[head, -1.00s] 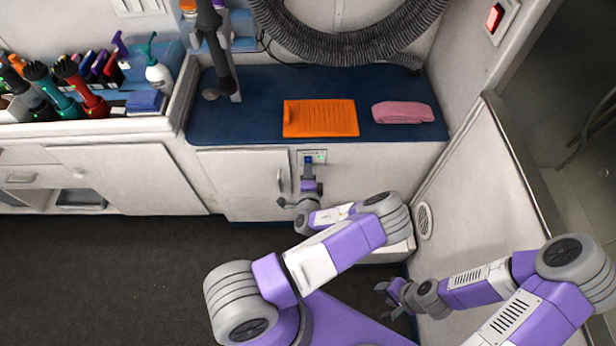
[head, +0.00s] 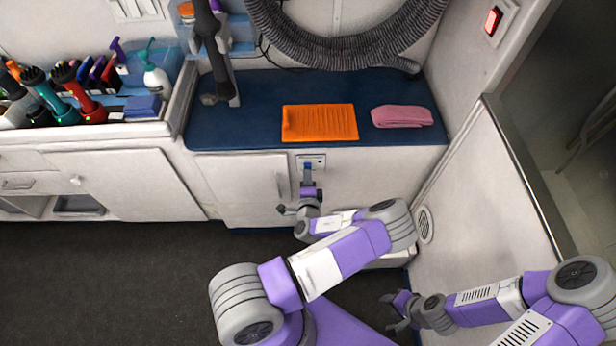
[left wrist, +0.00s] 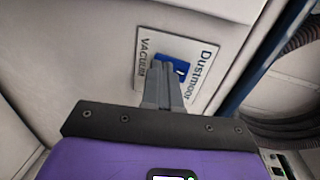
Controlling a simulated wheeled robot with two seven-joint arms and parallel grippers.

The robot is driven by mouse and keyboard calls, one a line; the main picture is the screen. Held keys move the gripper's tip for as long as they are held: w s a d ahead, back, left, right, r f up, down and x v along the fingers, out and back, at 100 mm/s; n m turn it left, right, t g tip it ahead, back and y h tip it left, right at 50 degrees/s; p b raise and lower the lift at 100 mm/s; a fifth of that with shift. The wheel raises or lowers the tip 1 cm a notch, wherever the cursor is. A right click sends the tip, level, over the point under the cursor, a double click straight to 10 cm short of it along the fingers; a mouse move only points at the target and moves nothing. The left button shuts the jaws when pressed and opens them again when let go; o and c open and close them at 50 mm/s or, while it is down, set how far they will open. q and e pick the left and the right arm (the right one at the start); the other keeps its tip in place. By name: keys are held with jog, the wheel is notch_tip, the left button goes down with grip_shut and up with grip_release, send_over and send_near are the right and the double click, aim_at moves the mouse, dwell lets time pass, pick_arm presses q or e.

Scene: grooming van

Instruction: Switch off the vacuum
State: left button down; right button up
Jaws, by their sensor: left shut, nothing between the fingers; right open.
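The vacuum switch plate (head: 318,160) is on the white cabinet front just below the blue counter. In the left wrist view the plate (left wrist: 207,50) reads "Dustmoor VACUUM" and bears a blue rocker switch (left wrist: 180,68). My left gripper (head: 308,172) is shut and empty, its fingertips at the rocker and covering part of it. In the left wrist view the fingers (left wrist: 163,70) overlap the rocker; I cannot tell whether they press it. No green light shows on the plate. My right gripper (head: 388,308) is open and empty, low at the right near the floor.
An orange mat (head: 320,122) and a folded pink towel (head: 402,116) lie on the blue counter (head: 250,135). A grey ribbed hose (head: 335,47) hangs above. A red switch (head: 493,20) is on the right wall. A white partition (head: 480,190) stands beside my right arm.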

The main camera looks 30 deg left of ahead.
pick_arm(q)
jog(key=s+d+f+p, duration=0.1)
jog(key=s+d+f, duration=0.1)
jog(key=s+d, duration=0.5)
jog(key=shift+s+d, duration=0.4)
jog(key=shift+s, duration=1.65)
pick_arm(e)
jog(key=shift+s+r, duration=0.45)
jog(key=shift+r, duration=0.15)
pick_arm(q)
jog(key=shift+f, duration=0.1)
jog(key=s+d+f+n+g+h+p, duration=0.3)
jog(key=s+d+f+n+g+h, duration=0.4)
jog(key=n+g, duration=0.3)
jog(key=s+d+r+n+g+h+p, duration=0.1)
jog(key=s+d+r+n+g+h, duration=0.1)
jog(key=d+r+h, duration=0.4)
notch_tip(320, 180, up, 3)
jog(key=shift+s+d+r+n+g+h, duration=0.3)
jog(key=shift+d+n, duration=0.4)
jog(key=shift+d, duration=0.55)
pick_arm(e)
notch_tip(320, 180, up, 4)
jog(key=shift+r, duration=0.1)
